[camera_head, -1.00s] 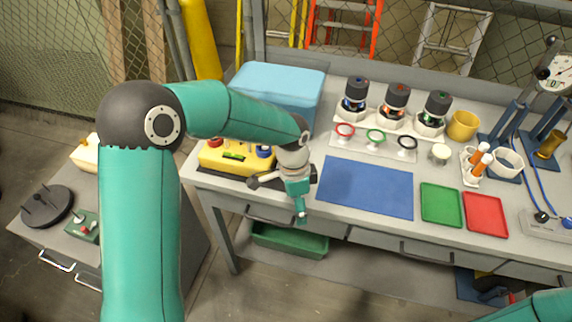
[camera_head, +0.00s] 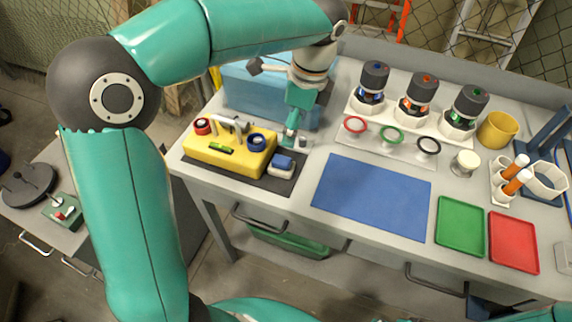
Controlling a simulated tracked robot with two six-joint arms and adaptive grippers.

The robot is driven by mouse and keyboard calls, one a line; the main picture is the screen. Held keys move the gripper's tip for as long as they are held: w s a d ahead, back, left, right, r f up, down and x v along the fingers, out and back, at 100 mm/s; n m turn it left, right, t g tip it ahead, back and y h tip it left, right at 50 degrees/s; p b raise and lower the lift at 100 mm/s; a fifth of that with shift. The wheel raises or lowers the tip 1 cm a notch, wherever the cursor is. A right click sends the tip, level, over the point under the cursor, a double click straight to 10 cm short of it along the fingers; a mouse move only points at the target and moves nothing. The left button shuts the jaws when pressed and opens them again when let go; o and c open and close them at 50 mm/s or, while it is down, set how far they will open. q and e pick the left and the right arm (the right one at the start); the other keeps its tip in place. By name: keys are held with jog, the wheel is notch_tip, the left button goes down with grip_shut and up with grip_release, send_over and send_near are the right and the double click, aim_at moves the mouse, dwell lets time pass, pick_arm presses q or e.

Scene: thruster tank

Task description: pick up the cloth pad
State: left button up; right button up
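A small pad with a blue top and a pale lower part (camera_head: 282,165), which looks like the cloth pad, lies on a dark mat (camera_head: 278,186) beside the yellow block, near the front left of the bench. My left gripper (camera_head: 290,137) points down just behind it and a little above it in the picture, apart from it. The gripper is seen edge-on, so its finger gap is not clear. I see nothing held in it. My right gripper is not in view.
The yellow block (camera_head: 218,157) holds rings and small tools left of the pad. A light-blue box (camera_head: 250,95) stands behind. A blue mat (camera_head: 372,196) lies bare to the right, with a green tray (camera_head: 461,225) and a red tray (camera_head: 513,242) beyond.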

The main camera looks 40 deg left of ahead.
aim_at(283, 159)
pick_arm(q)
jog(key=f, duration=0.2)
jog(key=a+f, duration=0.1)
jog(key=f, duration=0.5)
jog(key=shift+s+a, duration=0.35)
jog(key=shift+a, duration=0.05)
jog(key=shift+s+a+f, duration=0.1)
jog(key=shift+f, duration=0.75)
jog(key=shift+s+a+f, duration=0.15)
jog(key=shift+f, duration=0.75)
jog(key=shift+s+a+f, duration=0.1)
jog(key=shift+f, duration=0.75)
jog(key=c, duration=1.2)
jog(key=shift+r, duration=0.1)
